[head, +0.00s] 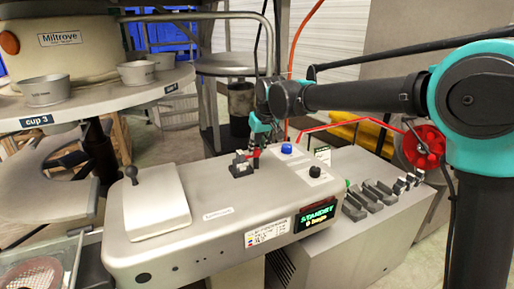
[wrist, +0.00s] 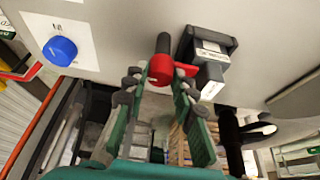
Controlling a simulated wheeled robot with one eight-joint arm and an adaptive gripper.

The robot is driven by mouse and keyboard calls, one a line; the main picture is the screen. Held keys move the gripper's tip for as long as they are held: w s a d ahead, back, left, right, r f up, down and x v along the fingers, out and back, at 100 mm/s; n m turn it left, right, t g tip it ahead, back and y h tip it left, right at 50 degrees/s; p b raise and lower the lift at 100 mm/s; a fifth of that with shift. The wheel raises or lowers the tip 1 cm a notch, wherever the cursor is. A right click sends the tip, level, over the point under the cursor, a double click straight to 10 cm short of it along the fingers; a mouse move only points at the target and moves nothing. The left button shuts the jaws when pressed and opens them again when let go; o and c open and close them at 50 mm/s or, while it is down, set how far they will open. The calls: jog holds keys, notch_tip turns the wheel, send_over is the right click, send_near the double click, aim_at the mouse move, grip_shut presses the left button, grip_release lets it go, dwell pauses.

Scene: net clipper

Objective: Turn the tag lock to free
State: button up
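The likely tag lock is a red round piece with a dark handle (wrist: 161,68) on the grey machine top, centred in the wrist view. Its red part also shows in the head view (head: 257,154). My gripper (wrist: 157,82) has its two teal-and-grey fingers spread on either side of the red piece. A gap shows at the left finger; the right finger is very near the red piece, and I cannot tell whether it touches. A black block with a white label (wrist: 210,60) stands just right of it. The lock's markings cannot be read.
A blue knob (head: 287,149) and a black knob (head: 314,171) sit on the machine (head: 215,240). Its display (head: 316,216) reads STANDBY, 0 bags. A ball-ended lever (head: 130,174) stands at the left. A round cup table (head: 110,97) is behind left.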

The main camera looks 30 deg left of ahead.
grip_shut()
jog(key=n+g, duration=0.1)
jog(key=n, duration=0.3)
jog(key=shift+w+n+g+y, duration=0.2)
jog(key=shift+n+g+y, duration=0.1)
jog(key=shift+g, duration=0.1)
jog(key=n+g, duration=0.1)
jog(key=n, duration=0.2)
jog(key=shift+w+n, duration=0.1)
jog(key=shift+n, duration=0.2)
jog(key=n+g, duration=0.2)
jog(key=n, duration=0.2)
jog(key=shift+w+n, duration=0.1)
jog(key=shift+n, duration=0.2)
jog(key=shift+a+n+g+h, duration=0.1)
jog(key=shift+n+g+h, duration=0.35)
jog(key=shift+n, duration=0.85)
jog(key=shift+n+g+h, duration=0.35)
jog(key=shift+n+h, duration=0.1)
jog(key=shift+n, duration=0.85)
